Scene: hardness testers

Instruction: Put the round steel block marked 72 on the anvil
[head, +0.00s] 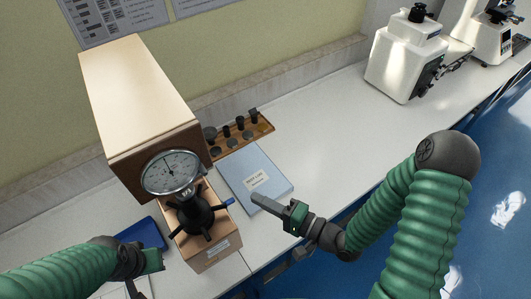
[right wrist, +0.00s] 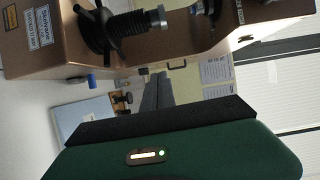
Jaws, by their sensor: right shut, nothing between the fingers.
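The hardness tester (head: 150,115) is a brown and cream machine with a round dial (head: 171,172) and a black handwheel (head: 203,212). Its anvil (right wrist: 158,18) tops the threaded screw in the right wrist view and looks bare; the head view hides it. Several round steel blocks, such as one grey disc (head: 231,142), sit in the wooden tray (head: 268,127); no 72 mark is readable. My right gripper (head: 256,198) is shut and empty, over the near right edge of the blue book. My left gripper (head: 155,264) is at the lower left, its fingers unclear.
Dark pegs stand in the tray. A white instrument (head: 405,62) stands farther right. The white bench (head: 325,125) is clear between. The wall rises behind.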

